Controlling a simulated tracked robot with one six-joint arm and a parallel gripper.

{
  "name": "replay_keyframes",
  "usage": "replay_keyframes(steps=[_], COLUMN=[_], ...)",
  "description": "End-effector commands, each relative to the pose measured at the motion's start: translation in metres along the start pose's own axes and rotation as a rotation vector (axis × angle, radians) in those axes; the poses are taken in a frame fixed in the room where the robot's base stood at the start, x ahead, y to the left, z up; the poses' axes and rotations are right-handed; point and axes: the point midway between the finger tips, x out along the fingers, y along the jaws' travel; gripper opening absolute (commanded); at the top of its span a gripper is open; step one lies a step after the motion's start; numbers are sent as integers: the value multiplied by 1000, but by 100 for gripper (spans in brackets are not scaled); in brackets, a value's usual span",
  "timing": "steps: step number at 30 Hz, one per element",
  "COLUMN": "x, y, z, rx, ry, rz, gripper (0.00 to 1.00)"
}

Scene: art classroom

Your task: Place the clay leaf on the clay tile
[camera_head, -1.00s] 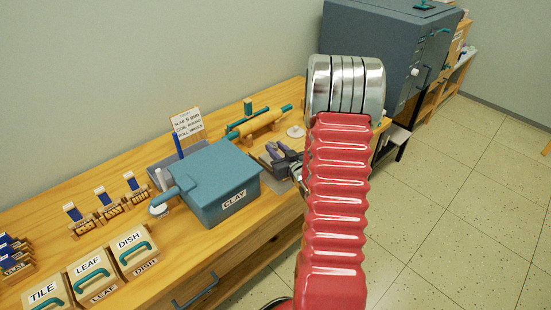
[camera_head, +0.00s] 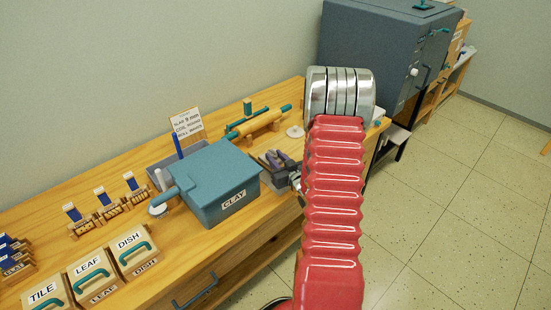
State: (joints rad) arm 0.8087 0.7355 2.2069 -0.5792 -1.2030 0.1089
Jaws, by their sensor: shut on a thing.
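My gripper (camera_head: 281,160) shows only in part, left of my red arm and just right of the clay box, low over the bench. Its dark purple-grey fingers point left. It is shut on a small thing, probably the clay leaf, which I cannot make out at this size. I cannot pick out the clay tile; the spot under and behind the gripper is partly hidden by the fingers and my arm.
A blue CLAY box (camera_head: 222,185) stands close left of the gripper. Behind are a rolling pin (camera_head: 258,122), a white disc (camera_head: 295,132) and a sign (camera_head: 187,123). TILE (camera_head: 45,292), LEAF (camera_head: 91,272) and DISH (camera_head: 134,249) boxes stand at the front left. A kiln (camera_head: 380,50) stands beyond.

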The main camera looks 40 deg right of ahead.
Motion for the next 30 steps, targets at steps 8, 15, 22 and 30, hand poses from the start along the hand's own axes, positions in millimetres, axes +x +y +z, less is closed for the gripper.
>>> replay_keyframes(steps=[8,15,22,30], x=[0,0,0,-26], y=[0,0,0,0], z=[2,2,0,0], rx=[0,0,0,1], ry=[-1,-1,0,-1], rz=[-1,-1,0,1], gripper=[32,44,44,44])
